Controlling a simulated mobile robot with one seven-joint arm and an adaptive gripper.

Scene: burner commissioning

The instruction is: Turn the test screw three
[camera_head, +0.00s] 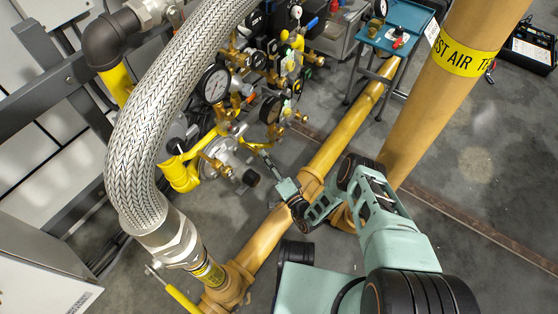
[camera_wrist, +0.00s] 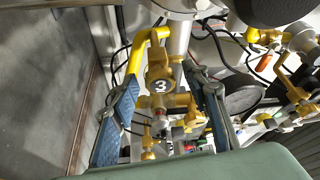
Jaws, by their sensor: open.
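In the wrist view a brass test fitting (camera_wrist: 158,66) carries a round dark tag marked 3 (camera_wrist: 162,87). It stands between the two blue-padded fingers of my gripper (camera_wrist: 166,80), with a gap visible on both sides. The gripper is open. A small reddish tip (camera_wrist: 161,119) shows below the tag; I cannot tell whether it is the test screw. In the head view my gripper (camera_head: 265,158) reaches in at the lower right of the brass valves and gauges; contact cannot be made out there.
A large pressure gauge (camera_head: 214,84) and a braided hose (camera_head: 155,110) stand left of the arm. A yellow pipe (camera_head: 340,135) runs along the floor. A thick column (camera_head: 440,85) and a teal table (camera_head: 405,22) are right. More brass valves (camera_wrist: 290,80) crowd the wrist view's right.

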